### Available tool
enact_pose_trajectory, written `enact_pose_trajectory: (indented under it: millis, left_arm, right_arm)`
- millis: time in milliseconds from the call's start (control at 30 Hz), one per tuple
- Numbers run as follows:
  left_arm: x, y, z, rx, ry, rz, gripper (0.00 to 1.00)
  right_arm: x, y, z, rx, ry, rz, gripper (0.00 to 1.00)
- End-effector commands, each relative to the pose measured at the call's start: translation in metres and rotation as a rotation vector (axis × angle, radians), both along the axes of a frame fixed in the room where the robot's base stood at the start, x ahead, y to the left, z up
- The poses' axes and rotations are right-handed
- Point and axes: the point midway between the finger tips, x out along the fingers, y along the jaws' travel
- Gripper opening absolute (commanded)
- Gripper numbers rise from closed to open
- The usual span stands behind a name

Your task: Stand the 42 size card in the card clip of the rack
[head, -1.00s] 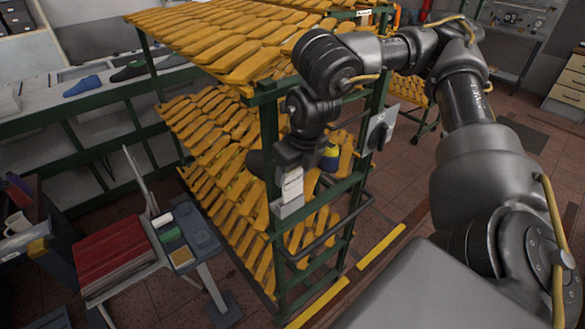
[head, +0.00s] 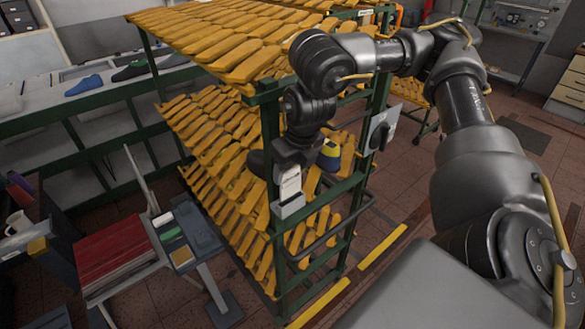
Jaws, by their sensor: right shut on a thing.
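My right gripper (head: 288,168) is at the near post of the green rack (head: 273,130), pointing down. It is shut on a white size card (head: 290,187), which stands roughly upright below the jaws. The number on the card is too small to read. The grey card clip (head: 288,208) is fixed to the rack post just under the card. The card's lower edge is at the clip's top; I cannot tell how deep it sits in it. My left gripper is out of view.
Yellow shoe lasts (head: 215,140) fill the sloping shelves of the rack. A dark rail (head: 325,235) sticks out below. A small table with a red stack (head: 115,250) stands at left.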

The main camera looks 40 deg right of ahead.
Motion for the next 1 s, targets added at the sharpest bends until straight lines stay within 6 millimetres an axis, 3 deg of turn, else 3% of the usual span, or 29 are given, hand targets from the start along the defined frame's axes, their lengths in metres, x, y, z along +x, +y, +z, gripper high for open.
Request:
enact_pose_trajectory:
  millis: [1000]
  left_arm:
    - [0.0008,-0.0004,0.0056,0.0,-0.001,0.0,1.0]
  right_arm:
    - [-0.0027,0.0016,0.001,0.0,0.0,0.002,0.33]
